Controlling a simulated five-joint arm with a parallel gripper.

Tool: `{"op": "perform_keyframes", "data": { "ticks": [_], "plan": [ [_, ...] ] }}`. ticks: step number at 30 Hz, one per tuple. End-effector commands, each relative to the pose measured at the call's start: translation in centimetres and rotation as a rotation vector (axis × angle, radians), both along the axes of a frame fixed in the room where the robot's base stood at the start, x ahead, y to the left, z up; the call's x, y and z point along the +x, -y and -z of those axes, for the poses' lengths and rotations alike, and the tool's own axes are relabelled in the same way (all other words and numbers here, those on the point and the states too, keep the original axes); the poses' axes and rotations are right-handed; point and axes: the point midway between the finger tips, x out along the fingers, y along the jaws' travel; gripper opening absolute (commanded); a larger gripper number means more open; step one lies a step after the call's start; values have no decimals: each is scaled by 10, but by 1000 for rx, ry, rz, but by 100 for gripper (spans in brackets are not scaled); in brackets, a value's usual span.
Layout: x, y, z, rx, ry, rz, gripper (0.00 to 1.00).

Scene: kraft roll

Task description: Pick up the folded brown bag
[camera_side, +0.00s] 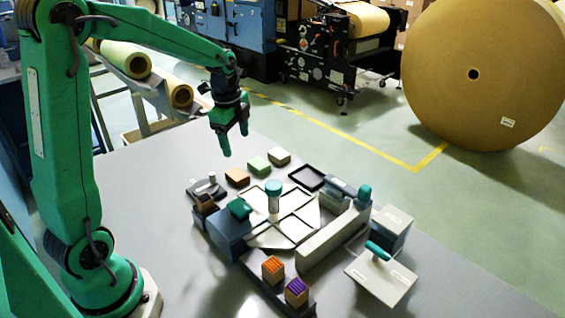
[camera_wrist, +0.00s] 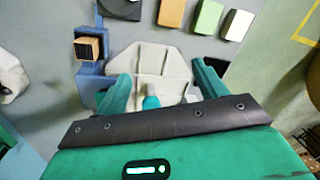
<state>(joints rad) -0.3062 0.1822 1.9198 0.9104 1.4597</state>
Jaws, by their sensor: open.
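The folded brown bag appears to be the small tan-brown block (camera_side: 237,177) lying flat on the grey table, at the left end of a row with a green block (camera_side: 259,165) and a whitish block (camera_side: 279,156). In the wrist view the brown block (camera_wrist: 172,13) is at the top edge, partly cut off, beyond my fingers. My gripper (camera_side: 234,140) is open and empty, raised above the table and apart from the row. In the wrist view its two green fingers (camera_wrist: 161,72) stand apart with the pale fixture between and behind them.
A pale fixture plate (camera_side: 262,236) holds a teal-capped cylinder (camera_side: 274,198). A blue block (camera_side: 223,230), a long grey wall (camera_side: 333,240) and orange and purple-topped blocks (camera_side: 272,269) surround it. A dark frame (camera_side: 306,178) lies right of the row. The table's left part is clear.

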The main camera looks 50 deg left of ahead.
Motion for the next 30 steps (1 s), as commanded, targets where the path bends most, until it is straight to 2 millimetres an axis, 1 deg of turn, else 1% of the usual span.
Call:
{"op": "perform_keyframes", "data": {
  "ticks": [1, 6, 9, 13, 17, 25, 30],
  "plan": [
    [6, -8, 10, 0, -20, 40, 71],
    [21, -34, 42, 0, -72, 199, 71],
    [27, -47, 60, -4, -98, 282, 71],
    [32, -59, 77, -9, -118, 363, 71],
    [34, -65, 85, -13, -128, 406, 71],
    [35, -66, 89, -13, -130, 418, 71],
    [35, -66, 103, -14, -133, 418, 71]
  ]
}}
